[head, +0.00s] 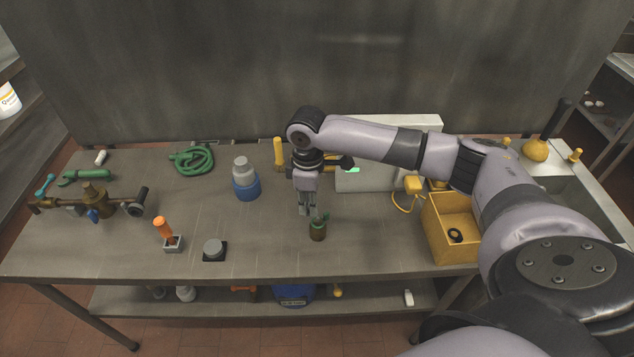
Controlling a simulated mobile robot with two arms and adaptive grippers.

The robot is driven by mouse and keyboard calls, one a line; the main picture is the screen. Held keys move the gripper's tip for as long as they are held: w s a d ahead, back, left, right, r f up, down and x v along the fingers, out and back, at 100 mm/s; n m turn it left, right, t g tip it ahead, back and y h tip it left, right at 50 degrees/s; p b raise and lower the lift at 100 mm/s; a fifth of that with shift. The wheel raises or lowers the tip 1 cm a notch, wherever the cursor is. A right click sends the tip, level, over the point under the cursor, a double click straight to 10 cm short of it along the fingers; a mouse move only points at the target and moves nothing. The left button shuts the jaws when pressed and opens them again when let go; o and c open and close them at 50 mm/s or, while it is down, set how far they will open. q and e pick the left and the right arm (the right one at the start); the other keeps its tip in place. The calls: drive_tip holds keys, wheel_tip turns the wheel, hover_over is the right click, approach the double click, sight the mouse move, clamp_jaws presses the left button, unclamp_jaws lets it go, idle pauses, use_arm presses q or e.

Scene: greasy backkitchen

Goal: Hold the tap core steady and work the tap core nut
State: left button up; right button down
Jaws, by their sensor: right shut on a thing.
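My right gripper (308,212) points down over the middle of the worktop, near its front half. It is shut on the upper part of a small, upright olive-brown piece with green prongs at its top, which looks like the tap core (318,232). The fingers partly cover the top of this piece, and I cannot make out the tap core nut as a separate part. My left gripper is not in view.
A brass tap assembly (95,202) lies at the left. An orange-handled tool (162,228), a grey knob on a dark plate (213,249), a blue-based bottle (245,183) and a green hose (192,159) stand left of my gripper. A yellow bin (436,238) is at the right.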

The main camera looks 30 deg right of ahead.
drive_tip(key=d, duration=0.1)
drive_tip(key=d+n, duration=0.1)
drive_tip(key=w+p, duration=0.1)
drive_tip(key=shift+d+f+n, duration=0.3)
drive_tip(key=shift+d, duration=0.1)
drive_tip(key=shift+w+d+f, duration=0.1)
drive_tip(key=shift+d, duration=0.1)
drive_tip(key=shift+p, duration=0.75)
wheel_tip(320, 180, down, 5)
drive_tip(key=shift+r+b, duration=0.1)
drive_tip(key=shift+b, duration=1.05)
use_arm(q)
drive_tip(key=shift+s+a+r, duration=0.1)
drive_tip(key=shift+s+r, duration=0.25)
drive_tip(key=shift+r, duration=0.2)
use_arm(e)
drive_tip(key=shift+r, duration=0.1)
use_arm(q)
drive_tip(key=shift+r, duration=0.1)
use_arm(e)
drive_tip(key=shift+r+p, duration=0.1)
drive_tip(key=shift+p, duration=0.2)
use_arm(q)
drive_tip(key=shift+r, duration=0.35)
